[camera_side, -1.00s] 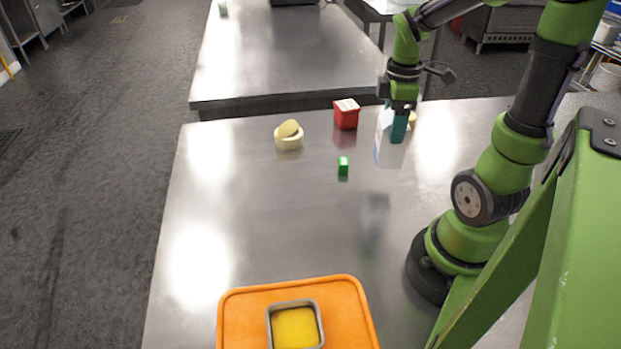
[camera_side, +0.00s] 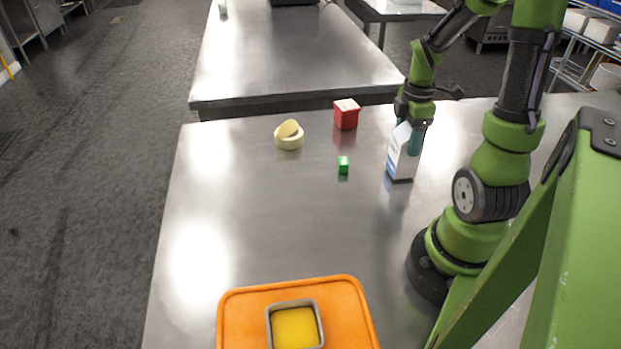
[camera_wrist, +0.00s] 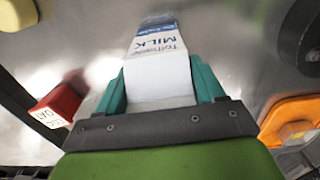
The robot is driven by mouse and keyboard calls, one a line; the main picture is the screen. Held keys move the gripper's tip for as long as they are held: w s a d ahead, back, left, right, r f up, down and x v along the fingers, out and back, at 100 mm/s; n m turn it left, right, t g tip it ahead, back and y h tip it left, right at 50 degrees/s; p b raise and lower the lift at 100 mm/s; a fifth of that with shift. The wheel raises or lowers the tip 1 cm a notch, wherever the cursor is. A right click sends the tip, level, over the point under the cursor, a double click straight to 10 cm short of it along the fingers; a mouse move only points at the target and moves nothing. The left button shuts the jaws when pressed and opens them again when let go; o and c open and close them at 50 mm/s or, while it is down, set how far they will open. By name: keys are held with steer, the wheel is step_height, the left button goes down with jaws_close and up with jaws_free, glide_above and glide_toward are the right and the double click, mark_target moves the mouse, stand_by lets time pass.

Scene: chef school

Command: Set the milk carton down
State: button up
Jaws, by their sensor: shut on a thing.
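The milk carton (camera_side: 403,158) is white with a blue band and stands nearly upright, slightly tilted, on the right part of the steel table. My gripper (camera_side: 414,138) is shut on its upper part from above, with teal fingers on either side. The carton's base appears at or very near the table top; I cannot tell for sure whether it touches. In the wrist view the carton (camera_wrist: 160,65) shows its "MILK" lettering between the two teal fingers (camera_wrist: 165,85).
An orange tray (camera_side: 237,315) with a yellow-filled metal pan (camera_side: 297,327) is at the front. The table's middle is clear.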

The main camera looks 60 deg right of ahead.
steer(key=shift+f, duration=0.25)
steer(key=shift+f, duration=0.1)
steer(key=o, duration=1.4)
step_height(320, 180, up, 12)
steer(key=shift+f, duration=0.1)
steer(key=shift+w+a+r+m+t+y, duration=0.35)
steer(key=shift+w+a+r+m+t, duration=0.65)
steer(key=shift+a+m, duration=2.15)
steer(key=shift+w+a+r+m+t+y, duration=0.45)
steer(key=shift+a+m+t, duration=0.85)
steer(key=shift+a, duration=3.7)
steer(key=shift+w+a+r+m+t+y, duration=0.35)
steer(key=shift+a+r+m+t, duration=1.25)
steer(key=shift+a, duration=2.5)
